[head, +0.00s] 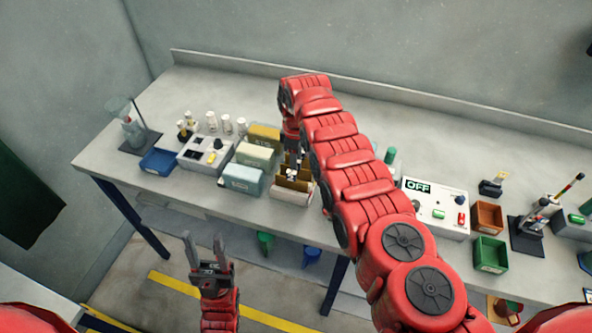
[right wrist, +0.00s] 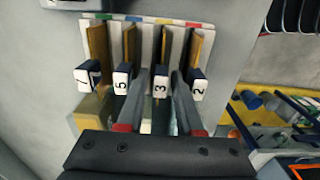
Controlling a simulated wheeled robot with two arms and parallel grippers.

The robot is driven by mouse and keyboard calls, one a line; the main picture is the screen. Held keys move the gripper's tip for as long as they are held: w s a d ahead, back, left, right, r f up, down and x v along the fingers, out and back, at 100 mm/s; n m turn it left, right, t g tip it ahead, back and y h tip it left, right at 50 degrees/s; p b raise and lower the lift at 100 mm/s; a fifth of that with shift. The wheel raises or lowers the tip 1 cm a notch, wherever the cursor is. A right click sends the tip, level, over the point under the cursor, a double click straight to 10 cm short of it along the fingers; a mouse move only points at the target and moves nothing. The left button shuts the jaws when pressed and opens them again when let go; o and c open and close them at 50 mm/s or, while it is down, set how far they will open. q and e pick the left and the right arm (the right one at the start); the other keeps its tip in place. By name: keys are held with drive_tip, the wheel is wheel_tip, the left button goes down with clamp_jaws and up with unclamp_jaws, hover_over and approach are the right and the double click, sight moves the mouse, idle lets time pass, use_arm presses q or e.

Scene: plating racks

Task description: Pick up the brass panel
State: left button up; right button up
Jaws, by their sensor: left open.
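A rack (head: 288,195) of upright panels stands near the front edge of the bench, partly hidden by my right arm. In the right wrist view, brass-coloured panels (right wrist: 97,45) stand in slots with dark clips bearing white number tags. Another brass-coloured panel (right wrist: 203,50) is at the right, by tag 2. My right gripper (right wrist: 162,82) has its fingers apart on either side of the clip with tag 3 (right wrist: 160,86); I cannot tell whether they touch it. My left gripper (head: 206,243) is open and empty, in front of the bench and away from the rack.
Blue-grey, pale and yellow boxes (head: 241,178) stand just left of the rack. A grey control box (head: 204,154) and a blue tray (head: 159,162) are further left.

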clamp_jaws()
drive_tip(key=shift+r, duration=0.2)
drive_tip(key=shift+w+r, duration=0.1)
drive_tip(key=shift+r, duration=0.75)
wheel_tip(320, 180, up, 7)
drive_tip(key=b, duration=0.3)
drive_tip(key=shift+r, duration=0.5)
